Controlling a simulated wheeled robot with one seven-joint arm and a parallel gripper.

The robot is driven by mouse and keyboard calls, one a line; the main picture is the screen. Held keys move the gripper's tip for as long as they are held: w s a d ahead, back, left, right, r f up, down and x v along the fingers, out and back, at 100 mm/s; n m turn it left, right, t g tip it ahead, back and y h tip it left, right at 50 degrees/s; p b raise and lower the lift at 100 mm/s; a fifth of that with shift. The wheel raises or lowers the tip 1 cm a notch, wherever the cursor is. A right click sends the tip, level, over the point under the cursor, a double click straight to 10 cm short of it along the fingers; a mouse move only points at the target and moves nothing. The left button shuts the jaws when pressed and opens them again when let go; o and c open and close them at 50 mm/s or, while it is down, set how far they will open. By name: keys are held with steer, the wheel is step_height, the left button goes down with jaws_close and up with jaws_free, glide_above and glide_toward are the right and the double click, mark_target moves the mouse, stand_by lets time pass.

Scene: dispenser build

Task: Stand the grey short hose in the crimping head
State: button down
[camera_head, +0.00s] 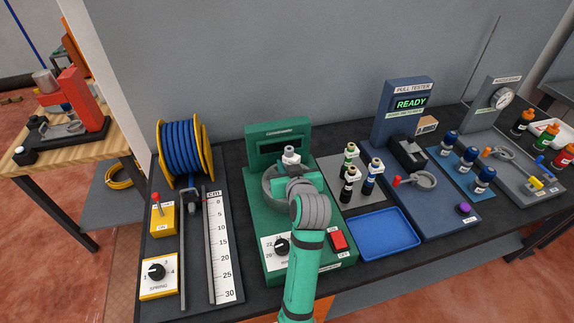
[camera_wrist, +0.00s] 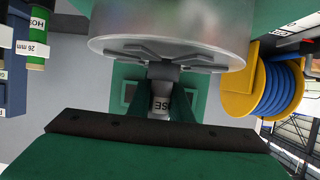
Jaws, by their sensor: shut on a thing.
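The grey short hose (camera_head: 291,155) shows as a pale grey piece at the green crimping machine (camera_head: 265,133). In the wrist view the hose (camera_wrist: 162,103), with part of a printed label, is between my fingers. My gripper (camera_head: 292,170) is shut on it; the fingers also show in the wrist view (camera_wrist: 163,106). The crimping head (camera_head: 270,187) is a grey metal ring, partly hidden by my arm. In the wrist view the head (camera_wrist: 165,25) and its dark jaws are right beside the hose end. I cannot tell whether the hose stands inside the jaws.
The crimper's red switch (camera_head: 338,240) and black dial (camera_head: 282,246) are in front. A blue tray (camera_head: 385,236) is empty to the right, below a rack of several hoses (camera_head: 349,178). A blue hose reel (camera_head: 185,150) and ruler (camera_head: 222,245) are left. The pull tester (camera_head: 405,115) is further right.

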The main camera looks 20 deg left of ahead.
steer(key=shift+f, duration=0.25)
steer(key=shift+r, duration=0.85)
steer(key=shift+f, duration=0.85)
stand_by(1.0)
steer(key=shift+w+r, duration=0.1)
steer(key=shift+r, duration=0.4)
steer(key=shift+r, duration=0.3)
steer(key=shift+f, duration=0.85)
stand_by(1.1)
steer(key=c, duration=1.9)
jaws_free()
